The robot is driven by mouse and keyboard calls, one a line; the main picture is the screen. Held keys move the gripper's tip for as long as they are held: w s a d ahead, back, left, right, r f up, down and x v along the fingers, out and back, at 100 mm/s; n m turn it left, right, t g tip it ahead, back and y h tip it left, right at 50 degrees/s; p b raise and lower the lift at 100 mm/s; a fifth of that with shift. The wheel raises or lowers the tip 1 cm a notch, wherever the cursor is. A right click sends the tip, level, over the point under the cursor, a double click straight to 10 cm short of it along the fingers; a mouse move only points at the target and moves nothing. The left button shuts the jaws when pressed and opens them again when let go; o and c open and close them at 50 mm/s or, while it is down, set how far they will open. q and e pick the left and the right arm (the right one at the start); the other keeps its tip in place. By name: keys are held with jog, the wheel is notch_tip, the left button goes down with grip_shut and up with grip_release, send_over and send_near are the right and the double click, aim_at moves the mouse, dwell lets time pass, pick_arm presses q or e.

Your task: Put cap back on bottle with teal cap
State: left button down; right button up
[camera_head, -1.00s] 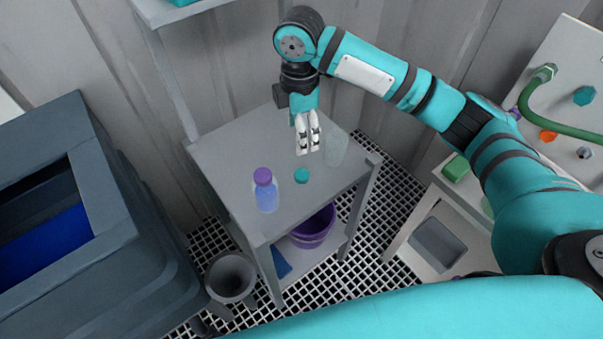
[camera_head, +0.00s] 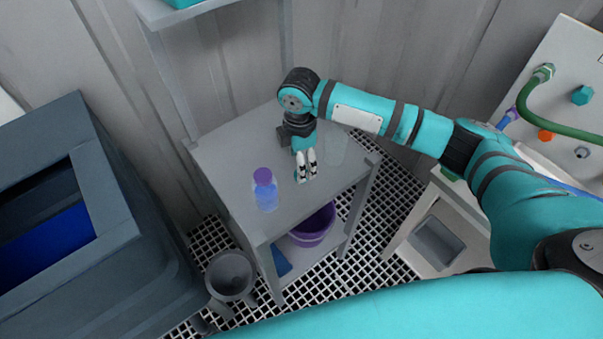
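My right gripper (camera_head: 306,174) points down at the tabletop, in front of the clear bottle. Its two white fingers are close together where the small teal cap lay, and they largely hide the cap. I cannot tell whether they are closed on it. A clear, faint bottle without a cap (camera_head: 336,151) stands upright just right of and behind the gripper, apart from the fingers. A bottle with a purple cap and blue-violet contents (camera_head: 265,192) stands to the left of the gripper. My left gripper is not in view.
The grey table (camera_head: 228,160) is otherwise clear. A purple bucket (camera_head: 313,228) sits on its lower shelf. A dark grey bin (camera_head: 231,275) stands on the floor grating at the front left. A large dark tank (camera_head: 130,215) is at the left, a sink unit (camera_head: 438,243) at the right.

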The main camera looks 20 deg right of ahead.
jog(key=shift+f+p, duration=0.3)
jog(key=shift+f, duration=2.1)
jog(key=shift+d, duration=0.1)
jog(key=c, duration=0.8)
